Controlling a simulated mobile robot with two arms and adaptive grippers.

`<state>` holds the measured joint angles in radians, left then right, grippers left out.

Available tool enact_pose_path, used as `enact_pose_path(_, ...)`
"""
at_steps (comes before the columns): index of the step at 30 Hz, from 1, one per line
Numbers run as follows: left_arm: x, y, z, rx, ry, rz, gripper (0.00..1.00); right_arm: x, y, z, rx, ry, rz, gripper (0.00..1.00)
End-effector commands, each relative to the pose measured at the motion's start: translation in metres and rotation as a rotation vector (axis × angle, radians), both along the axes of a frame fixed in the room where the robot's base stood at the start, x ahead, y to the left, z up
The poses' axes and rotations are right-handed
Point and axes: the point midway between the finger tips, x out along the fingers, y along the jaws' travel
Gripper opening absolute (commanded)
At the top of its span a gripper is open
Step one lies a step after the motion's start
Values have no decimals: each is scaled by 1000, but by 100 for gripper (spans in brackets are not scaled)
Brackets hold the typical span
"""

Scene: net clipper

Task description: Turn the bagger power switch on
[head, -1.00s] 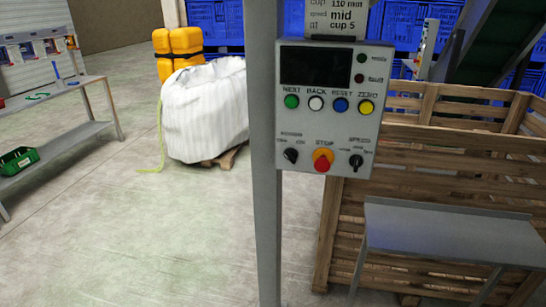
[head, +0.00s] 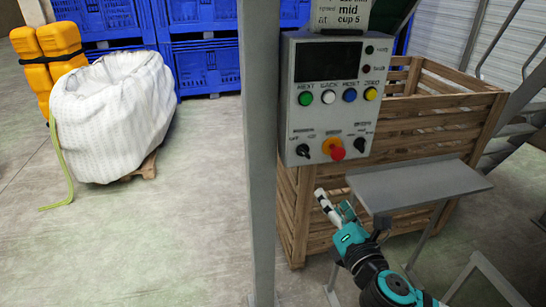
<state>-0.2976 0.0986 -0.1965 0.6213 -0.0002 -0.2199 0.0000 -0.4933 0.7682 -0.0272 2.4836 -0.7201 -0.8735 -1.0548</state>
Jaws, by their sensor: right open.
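The grey control panel (head: 330,95) is mounted on a post in the head view. Along its bottom are a left black rotary switch (head: 303,151), a red stop button (head: 337,152) on an orange base, and a right black rotary switch (head: 360,146). The small labels are too blurred to tell which switch is the power one. My right gripper (head: 333,201) is open and empty, below the panel and apart from it, pointing up and left. My left gripper is not in view.
The grey post (head: 259,220) stands directly left of the panel. A grey shelf (head: 420,183) is right of my gripper, with a wooden crate (head: 450,95) behind. A white bulk bag (head: 115,120) stands far left.

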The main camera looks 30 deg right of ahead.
Motion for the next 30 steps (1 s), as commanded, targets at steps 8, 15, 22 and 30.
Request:
enact_pose_path(8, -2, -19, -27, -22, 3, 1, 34, 14, -1, 3, -17, -22, 7, 63)
enact_pose_path(15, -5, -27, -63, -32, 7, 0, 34, 44, -8, 3, -16, -20, 5, 63)
enact_pose_path(22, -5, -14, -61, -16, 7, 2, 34, 85, -19, 12, -12, -15, 2, 63)
enact_pose_path(30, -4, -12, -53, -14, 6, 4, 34, 138, -31, 11, -10, -13, 3, 63)
